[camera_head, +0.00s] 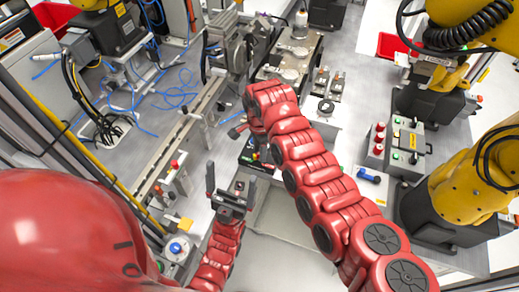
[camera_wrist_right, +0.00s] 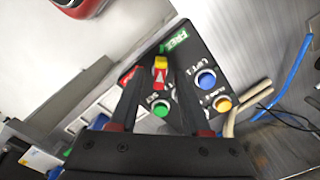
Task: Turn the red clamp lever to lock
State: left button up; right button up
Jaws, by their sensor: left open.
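The red clamp lever (camera_wrist_right: 160,65), with a yellow part, stands on a black control panel (camera_wrist_right: 190,62) in the right wrist view. The panel has a green "FREE" label above the lever and a red label to its left. My right gripper (camera_wrist_right: 160,84) has its two black fingers apart, one on either side of the lever; whether they touch it is unclear. In the head view the right arm largely hides the panel (camera_head: 249,161). My left gripper (camera_head: 230,180) is open and empty, fingers up, below the panel in the head view.
Cables (camera_wrist_right: 290,82) lie at the right. A conveyor rail (camera_head: 165,150) runs left of the panel. Another button box (camera_head: 392,145) stands at the right.

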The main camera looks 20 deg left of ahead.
grip_shut()
jog(key=shift+f+n+b, duration=0.2)
jog(key=shift+n+b, duration=0.4)
jog(key=shift+b, duration=0.3)
jog(key=n+b, duration=0.7)
jog(key=b, duration=0.1)
jog(key=shift+n, duration=0.4)
jog(key=n+b, duration=0.3)
jog(key=n, duration=0.1)
jog(key=shift+n+b, duration=0.3)
jog(key=n+b, duration=0.2)
jog(key=n, duration=0.2)
jog(key=shift+r, duration=0.15)
jog(key=shift+n, duration=0.3)
